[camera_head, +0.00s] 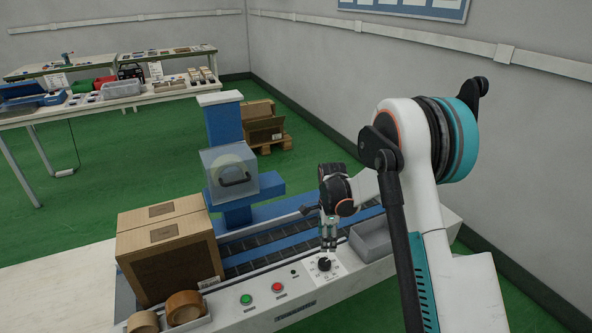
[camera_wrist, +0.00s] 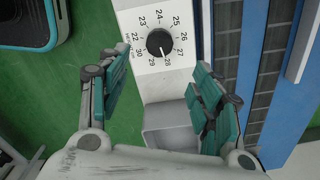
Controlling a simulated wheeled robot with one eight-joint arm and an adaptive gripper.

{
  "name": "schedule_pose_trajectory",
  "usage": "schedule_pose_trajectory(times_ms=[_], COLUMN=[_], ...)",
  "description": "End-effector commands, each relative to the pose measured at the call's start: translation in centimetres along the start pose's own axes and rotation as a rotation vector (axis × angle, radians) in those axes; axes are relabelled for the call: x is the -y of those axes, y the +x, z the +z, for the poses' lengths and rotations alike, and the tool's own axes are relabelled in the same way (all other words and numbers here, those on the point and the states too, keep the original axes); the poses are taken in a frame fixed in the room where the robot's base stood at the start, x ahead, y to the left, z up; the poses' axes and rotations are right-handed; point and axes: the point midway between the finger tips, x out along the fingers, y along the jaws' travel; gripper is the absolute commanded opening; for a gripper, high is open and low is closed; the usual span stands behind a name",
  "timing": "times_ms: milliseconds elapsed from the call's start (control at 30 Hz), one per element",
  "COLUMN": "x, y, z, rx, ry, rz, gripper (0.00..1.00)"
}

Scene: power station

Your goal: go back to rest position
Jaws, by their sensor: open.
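My gripper (camera_head: 329,246) hangs from my white arm above the machine's front panel. In the wrist view my gripper (camera_wrist: 165,95) is open, with its teal fingers wide apart and nothing between them. A black dial (camera_head: 323,264) sits on a white plate just below the fingertips. The fingers appear apart from the dial.
A cardboard box (camera_head: 170,250) stands on the machine's left end, with tape rolls (camera_head: 184,307) before it. Green (camera_head: 246,299) and red (camera_head: 277,287) buttons are left of the dial. A grey tray (camera_head: 371,241) is to its right. A blue post (camera_head: 226,130) rises behind.

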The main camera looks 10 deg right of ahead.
Motion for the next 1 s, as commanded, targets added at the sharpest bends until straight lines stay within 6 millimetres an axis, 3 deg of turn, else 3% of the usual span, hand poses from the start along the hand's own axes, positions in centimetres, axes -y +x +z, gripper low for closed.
schedule_pose_trajectory(times_ms=[167, 467, 700, 1000], x=[-0.6, -4.3, -8.8, -15.5], y=[-2.5, -12.2, -18.7, -24.4], z=[-0.1, -0.4, -0.9, -1.6], rx=[0.002, -0.009, -0.04, -0.109], ry=[-0.059, -0.336, -0.571, -0.86], rz=[-0.022, -0.126, -0.212, -0.315], gripper=[0.59, 0.59, 0.59, 0.59])
